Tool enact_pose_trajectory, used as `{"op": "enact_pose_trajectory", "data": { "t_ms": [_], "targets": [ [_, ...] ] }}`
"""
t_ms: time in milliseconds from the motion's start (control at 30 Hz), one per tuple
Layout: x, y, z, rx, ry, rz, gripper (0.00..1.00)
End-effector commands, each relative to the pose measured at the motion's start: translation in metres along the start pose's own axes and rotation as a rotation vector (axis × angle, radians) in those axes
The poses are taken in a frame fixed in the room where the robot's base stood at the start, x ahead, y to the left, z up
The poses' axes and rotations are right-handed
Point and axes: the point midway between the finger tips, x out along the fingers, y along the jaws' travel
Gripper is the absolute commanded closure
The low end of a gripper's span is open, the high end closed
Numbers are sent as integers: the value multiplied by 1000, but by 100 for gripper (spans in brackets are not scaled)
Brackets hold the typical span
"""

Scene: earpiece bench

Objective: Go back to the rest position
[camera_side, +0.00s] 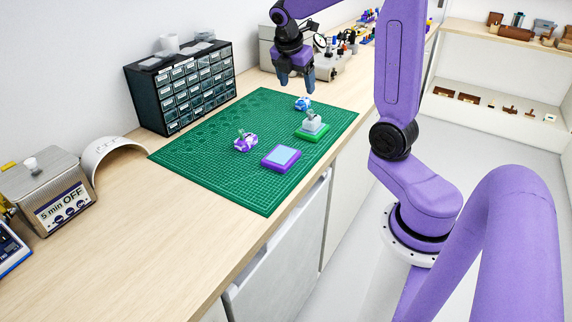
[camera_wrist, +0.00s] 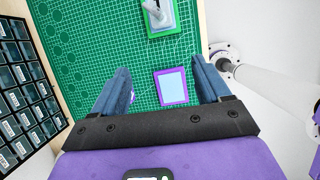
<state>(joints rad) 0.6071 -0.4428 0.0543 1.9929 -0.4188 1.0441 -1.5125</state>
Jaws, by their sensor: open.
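My gripper (camera_side: 295,77) hangs above the far end of the green cutting mat (camera_side: 195,165), fingers pointing down. It is open and empty; in the wrist view its two blue fingers (camera_wrist: 163,88) stand wide apart with nothing between them. On the mat lie a purple and white earpiece (camera_side: 245,142), a blue and white earpiece (camera_side: 302,103), a purple pad with a light blue top (camera_side: 281,158) and a green block with a grey piece on it (camera_side: 312,127). The wrist view shows the purple pad (camera_wrist: 172,87) and the green-based block (camera_wrist: 160,18).
A black drawer cabinet (camera_side: 180,85) stands behind the mat. A metal box marked "5 min OFF" (camera_side: 48,195) and a white arch (camera_side: 108,153) stand at the left. More equipment stands at the far end of the bench. The front left bench top (camera_side: 150,265) is clear.

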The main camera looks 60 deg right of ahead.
Motion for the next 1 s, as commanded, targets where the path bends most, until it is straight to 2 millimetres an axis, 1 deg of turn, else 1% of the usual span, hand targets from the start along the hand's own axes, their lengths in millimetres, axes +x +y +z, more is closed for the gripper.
{"op": "enact_pose_trajectory", "data": {
  "t_ms": [33,133,200,267,300,367,500,667,800,867,900,1000],
  "targets": [
    [-4,-1,-15,6,14,15,24],
    [-13,-5,-48,44,52,44,24],
    [-19,-11,-72,73,83,59,24],
    [-24,-18,-92,97,110,68,24],
    [-27,-24,-104,113,127,73,24],
    [-31,-33,-122,138,155,78,24],
    [-40,-61,-160,192,215,75,24],
    [-47,-99,-195,254,278,54,24],
    [-51,-138,-219,306,324,19,24],
    [-51,-156,-227,328,340,2,24],
    [-51,-167,-231,343,349,-11,24],
    [-51,-195,-239,378,368,-43,24]
  ]
}}
